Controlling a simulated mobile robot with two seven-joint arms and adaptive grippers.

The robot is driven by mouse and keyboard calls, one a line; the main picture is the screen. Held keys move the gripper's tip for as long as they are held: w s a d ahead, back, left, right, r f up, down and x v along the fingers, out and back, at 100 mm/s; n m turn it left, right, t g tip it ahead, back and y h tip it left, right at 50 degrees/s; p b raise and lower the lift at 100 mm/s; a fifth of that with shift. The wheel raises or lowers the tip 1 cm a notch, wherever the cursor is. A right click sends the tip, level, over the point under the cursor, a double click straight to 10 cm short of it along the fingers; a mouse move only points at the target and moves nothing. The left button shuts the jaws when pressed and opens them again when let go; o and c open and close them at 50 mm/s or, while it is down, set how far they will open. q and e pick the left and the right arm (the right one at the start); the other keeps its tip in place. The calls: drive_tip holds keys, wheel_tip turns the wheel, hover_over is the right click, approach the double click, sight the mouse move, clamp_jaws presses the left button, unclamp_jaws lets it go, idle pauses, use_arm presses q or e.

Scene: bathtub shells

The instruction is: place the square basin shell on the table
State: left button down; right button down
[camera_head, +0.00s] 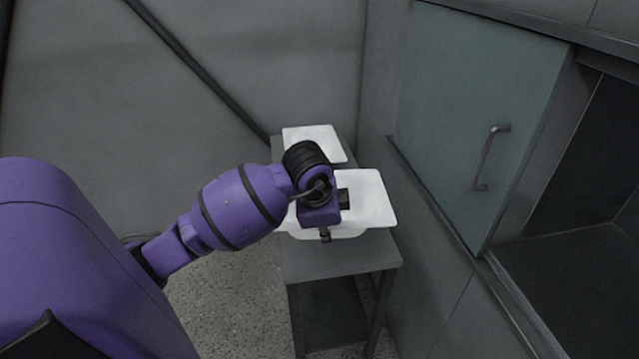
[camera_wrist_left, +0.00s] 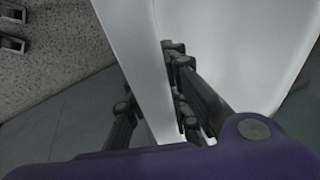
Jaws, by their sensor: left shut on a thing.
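The white square basin shell (camera_head: 371,205) is over the grey table (camera_head: 340,262) in the head view, near the table's middle. My left gripper (camera_head: 325,237) is shut on the basin's near-left wall, its fingers partly hidden by my wrist. In the left wrist view the fingers (camera_wrist_left: 155,110) lie on both sides of the white wall of the basin (camera_wrist_left: 220,50). I cannot tell whether the basin's underside touches the tabletop. My right gripper is in neither view.
A second white shell (camera_head: 315,141) is at the table's far end, behind the basin. A cabinet with a greenish sliding door (camera_head: 480,110) and a metal handle (camera_head: 490,158) stands close on the right. The table's near end is bare.

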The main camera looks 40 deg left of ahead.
use_arm(q)
drive_tip(key=shift+w+a+r+n, duration=0.2)
drive_tip(key=shift+a+n, duration=0.25)
drive_tip(key=shift+n, duration=0.15)
drive_tip(key=w+a+f, duration=0.1)
drive_tip(key=w, duration=0.1)
drive_tip(key=w+a+f, duration=0.1)
drive_tip(key=w+a, duration=0.1)
drive_tip(key=w+a+f, duration=0.2)
drive_tip(key=w, duration=0.1)
drive_tip(key=shift+a, duration=0.1)
hover_over(320, 245)
drive_tip(key=w, duration=0.2)
wheel_tip(320, 245, down, 5)
drive_tip(key=shift+w+f+b, duration=0.2)
drive_tip(key=shift+f+b, duration=0.25)
drive_tip(key=shift+f, duration=1.5)
drive_tip(key=shift+f, duration=0.2)
drive_tip(key=c, duration=1.6)
unclamp_jaws()
drive_tip(key=shift+s, duration=0.1)
